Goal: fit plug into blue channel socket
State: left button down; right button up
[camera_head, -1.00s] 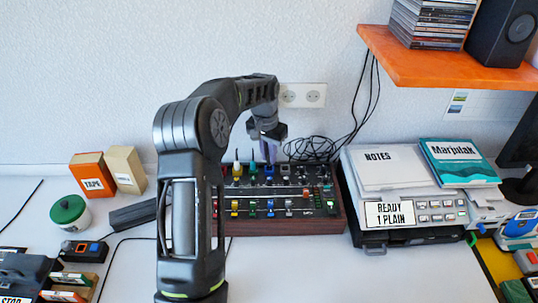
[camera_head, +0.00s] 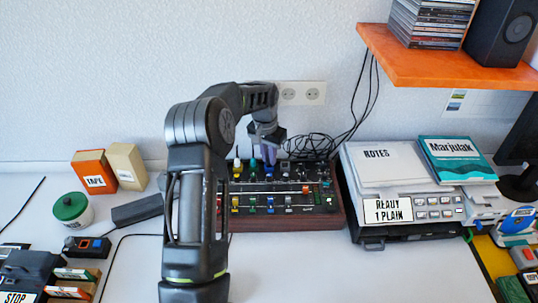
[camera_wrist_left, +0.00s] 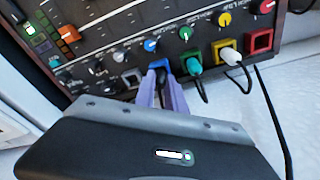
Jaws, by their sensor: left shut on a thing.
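The mixer (camera_head: 285,222) has a row of coloured channel sockets along its back edge. My left gripper (camera_head: 268,160) points down over the blue channel. In the left wrist view its lavender fingers (camera_wrist_left: 162,92) are shut on the plug, which is mostly hidden between them. The blue channel socket (camera_wrist_left: 158,65) shows right at the fingertips. I cannot tell how deep the plug sits. A green plug (camera_wrist_left: 193,64) stands in the green socket and a white plug (camera_wrist_left: 230,56) in the yellow one. My right gripper is out of view.
The red socket (camera_wrist_left: 259,40) is empty. Black cables (camera_head: 310,147) lie coiled behind the mixer. A grey machine (camera_head: 400,195) with notes stands to its right, a black adapter (camera_head: 137,210) to its left. An orange shelf (camera_head: 440,62) overhangs at upper right.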

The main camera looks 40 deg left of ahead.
pick_arm(q)
jog(key=shift+f, duration=0.35)
jog(key=c, duration=1.4)
grip_release()
jog(key=shift+r, duration=0.1)
jog(key=r, duration=0.4)
jog(key=s+r+b, duration=0.1)
jog(key=r, duration=0.7)
jog(key=shift+s+d+r, duration=0.1)
jog(key=shift+s+r, duration=0.1)
jog(key=shift+f, duration=0.1)
